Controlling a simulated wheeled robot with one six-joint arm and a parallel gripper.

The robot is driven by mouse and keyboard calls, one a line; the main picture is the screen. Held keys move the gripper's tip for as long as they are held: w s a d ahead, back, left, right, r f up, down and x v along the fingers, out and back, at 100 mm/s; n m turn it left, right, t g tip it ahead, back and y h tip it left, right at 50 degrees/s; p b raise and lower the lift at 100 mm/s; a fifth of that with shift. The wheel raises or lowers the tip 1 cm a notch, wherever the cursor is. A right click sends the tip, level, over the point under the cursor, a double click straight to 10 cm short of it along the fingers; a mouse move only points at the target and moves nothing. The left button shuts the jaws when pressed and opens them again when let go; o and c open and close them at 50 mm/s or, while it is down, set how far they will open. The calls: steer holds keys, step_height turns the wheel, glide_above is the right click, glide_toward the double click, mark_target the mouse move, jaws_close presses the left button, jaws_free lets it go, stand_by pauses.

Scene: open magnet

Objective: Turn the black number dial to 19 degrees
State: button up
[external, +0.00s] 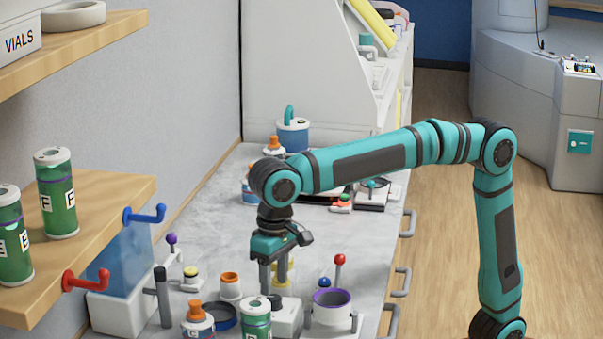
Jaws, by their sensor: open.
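My gripper (273,284) points down over the crowded front part of the grey bench, with its two fingers apart. A small dark round piece (275,300) shows on a pale grey block (288,316) just below the fingers; it may be the black number dial, but its marks are too small to read. A yellow part shows behind and between the fingers. I cannot tell whether the fingers touch anything. The near side of the block is partly hidden by a green canister (256,318).
Close around stand a white cup with an orange rim (230,286), an orange-capped bottle (197,320), a purple-rimmed cup (332,306) and a red-ball lever (340,260). A black post (162,296) and wooden shelf (100,190) are left. The bench (225,215) behind my gripper is clearer.

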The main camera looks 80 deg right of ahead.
mark_target(274, 297)
steer(key=shift+f, duration=2.05)
steer(key=c, duration=1)
